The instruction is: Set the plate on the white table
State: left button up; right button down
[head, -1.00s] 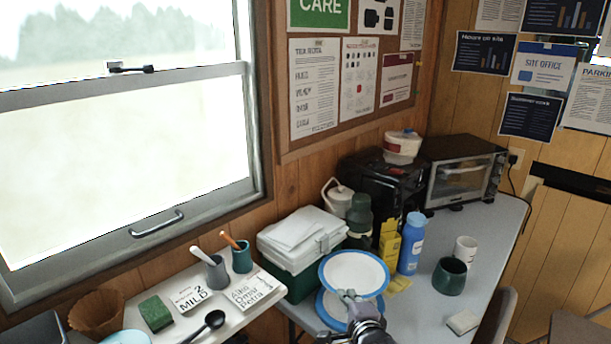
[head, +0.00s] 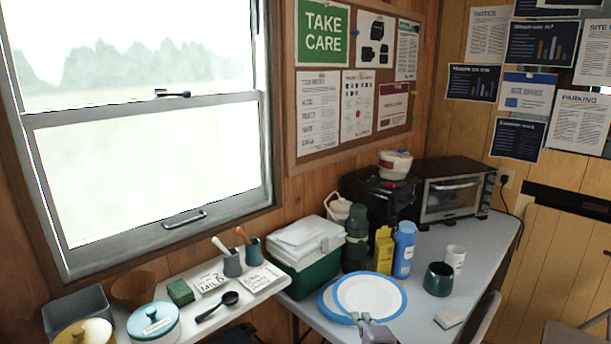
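A white plate with a blue rim (head: 370,295) shows low in the head view, its face up. My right gripper (head: 360,318) is at its near edge, shut on the rim. A second blue-rimmed plate (head: 327,308) lies partly hidden beneath and left of it, on the pale grey-white table (head: 412,320). The held plate overlaps this second plate; I cannot tell whether the two touch or how high the held one is. My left gripper is not in view.
A green cup (head: 438,279) and white mug (head: 455,258) stand right. A white shelf (head: 190,322) at left is crowded.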

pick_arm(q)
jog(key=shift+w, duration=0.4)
pick_arm(e)
jog(key=s+d+r, duration=0.3)
jog(key=s+r, duration=0.3)
jog(key=r, duration=0.3)
jog(key=s+d+r+m+h, duration=0.1)
jog(key=s+d+r, duration=0.2)
jog(key=s+r, duration=0.3)
notch_tip(320, 180, up, 4)
jog(key=shift+f, duration=0.1)
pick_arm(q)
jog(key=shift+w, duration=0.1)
pick_arm(e)
jog(key=shift+w+d, duration=0.1)
